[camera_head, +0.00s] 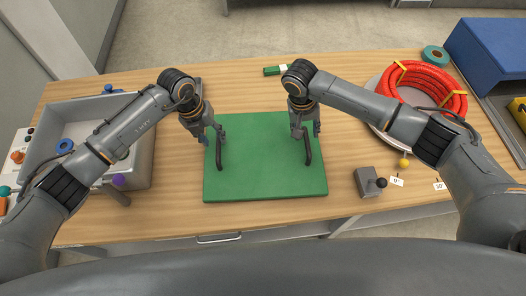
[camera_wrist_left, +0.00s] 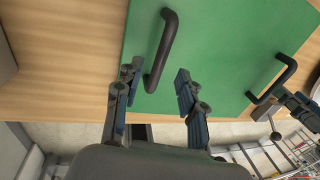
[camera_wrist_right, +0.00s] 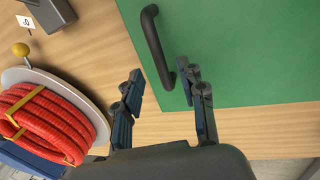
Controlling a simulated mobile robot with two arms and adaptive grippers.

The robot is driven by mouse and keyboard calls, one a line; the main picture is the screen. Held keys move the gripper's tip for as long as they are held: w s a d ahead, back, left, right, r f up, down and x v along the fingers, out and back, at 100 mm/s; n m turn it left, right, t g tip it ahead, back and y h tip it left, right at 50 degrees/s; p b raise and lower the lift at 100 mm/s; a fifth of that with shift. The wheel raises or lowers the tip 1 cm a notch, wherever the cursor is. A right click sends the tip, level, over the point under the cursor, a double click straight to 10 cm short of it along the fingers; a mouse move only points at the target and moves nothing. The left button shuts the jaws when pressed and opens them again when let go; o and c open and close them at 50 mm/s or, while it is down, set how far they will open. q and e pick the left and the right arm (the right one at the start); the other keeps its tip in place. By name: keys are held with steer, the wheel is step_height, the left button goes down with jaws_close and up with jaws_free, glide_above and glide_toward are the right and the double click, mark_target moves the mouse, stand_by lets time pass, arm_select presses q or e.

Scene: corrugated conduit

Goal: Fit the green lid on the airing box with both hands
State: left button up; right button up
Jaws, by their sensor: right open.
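The green lid (camera_head: 262,175) lies flat in the middle of the table, with two upright black bar handles. No airing box clearly shows under it. My left gripper (camera_head: 213,138) is open at the far end of the left handle (camera_head: 219,155). In the left wrist view its fingers (camera_wrist_left: 158,82) stand on either side of that handle, not closed on it. My right gripper (camera_head: 306,128) is open at the far end of the right handle (camera_head: 308,152). In the right wrist view the handle (camera_wrist_right: 154,42) reaches between its fingers (camera_wrist_right: 163,85).
A red conduit coil (camera_head: 425,85) lies on a round plate at the right. A grey block with a black knob (camera_head: 366,182) sits right of the lid. A small green piece (camera_head: 272,71) lies behind.

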mark_target(218, 144)
arm_select(q)
steer(key=f, duration=0.3)
steer(key=d+f, duration=0.1)
steer(key=f, duration=0.1)
steer(key=shift+f, duration=0.25)
arm_select(e)
steer(key=f, duration=0.2)
steer(key=d+f, duration=0.1)
steer(key=f, duration=0.2)
steer(key=shift+f, duration=0.3)
arm_select(q)
jaws_close()
arm_select(e)
jaws_close()
arm_select(q)
steer(key=shift+w+r, duration=0.1)
steer(key=shift+w, duration=0.05)
arm_select(e)
steer(key=shift+w+r, duration=0.1)
